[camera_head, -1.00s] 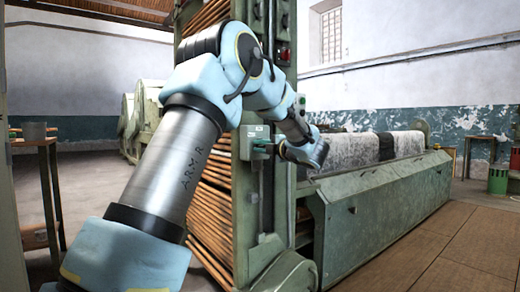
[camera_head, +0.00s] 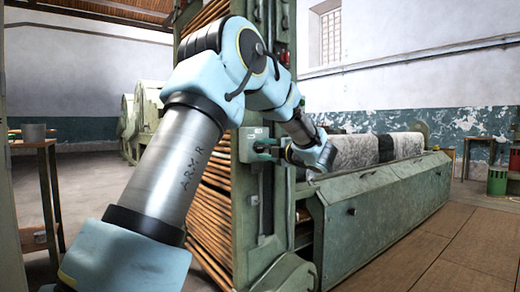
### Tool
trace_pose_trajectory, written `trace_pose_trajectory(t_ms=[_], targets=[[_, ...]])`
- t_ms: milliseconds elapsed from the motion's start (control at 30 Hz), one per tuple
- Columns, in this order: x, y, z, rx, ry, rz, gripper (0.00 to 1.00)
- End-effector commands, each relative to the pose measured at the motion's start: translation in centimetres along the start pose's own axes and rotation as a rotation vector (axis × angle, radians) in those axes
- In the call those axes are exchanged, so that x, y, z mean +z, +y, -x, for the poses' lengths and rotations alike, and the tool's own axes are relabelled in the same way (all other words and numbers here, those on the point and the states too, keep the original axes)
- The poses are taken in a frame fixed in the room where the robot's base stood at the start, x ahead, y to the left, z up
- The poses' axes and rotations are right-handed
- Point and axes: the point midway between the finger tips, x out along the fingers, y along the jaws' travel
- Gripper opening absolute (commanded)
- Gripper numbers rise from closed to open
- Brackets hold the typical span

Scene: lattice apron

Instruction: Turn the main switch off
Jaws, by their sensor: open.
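A grey-green switch box (camera_head: 247,146) with a small label is mounted on the green machine column, left of my wrist. It appears to be the main switch; its lever is hard to make out behind the dark fingers. My gripper (camera_head: 270,151) is open, with its dark fingers pointing left at the right side of the box. The fingers are at or very near the lever; I cannot tell whether they touch it. My light blue arm crosses the picture from lower left and hides part of the column.
A long green machine (camera_head: 375,210) with a rolled patterned cloth (camera_head: 355,152) extends to the right. A wooden stand (camera_head: 45,185) with a grey pot (camera_head: 34,132) is at the left. A green bin (camera_head: 497,181) stands at far right. Brown floor is clear at lower right.

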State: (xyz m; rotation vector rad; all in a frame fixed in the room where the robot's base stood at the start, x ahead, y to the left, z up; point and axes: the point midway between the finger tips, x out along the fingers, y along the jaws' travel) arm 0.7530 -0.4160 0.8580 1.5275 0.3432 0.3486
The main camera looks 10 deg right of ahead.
Motion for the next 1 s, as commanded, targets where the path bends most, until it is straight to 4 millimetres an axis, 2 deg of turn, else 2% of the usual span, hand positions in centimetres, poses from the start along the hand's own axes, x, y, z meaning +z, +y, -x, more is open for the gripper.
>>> trace_pose_trajectory(t_ms=[200, 433, 600, 867, 1000], targets=[[0.1, 0.2, 4.6, 0.0, -0.004, -0.001, 0.46], [0.0, 0.0, 7.6, 0.0, -0.001, -0.001, 0.46], [0.0, 0.0, 8.3, 0.0, 0.0, -0.001, 0.46], [0.0, 0.0, 8.2, 0.0, -0.002, -0.002, 0.46], [0.0, 0.0, 6.5, 0.004, -0.068, -0.056, 0.46]])
